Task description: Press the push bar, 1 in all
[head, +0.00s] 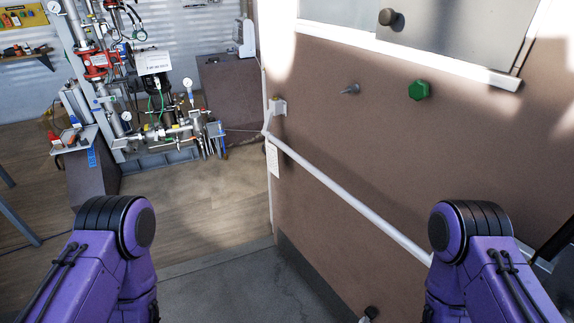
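The push bar (345,195) is a long pale bar across a brown door (400,150) in the right half of the head view. Only purple upper parts of my two arms show, at the lower left and lower right. Neither gripper is in view, so their state and any contact with the bar cannot be seen.
A green knob (419,90) and a small grey handle (349,89) sit on the door above the bar. A pipe rig with gauges (165,125) stands at the back left. Open wooden floor (205,195) lies left of the door.

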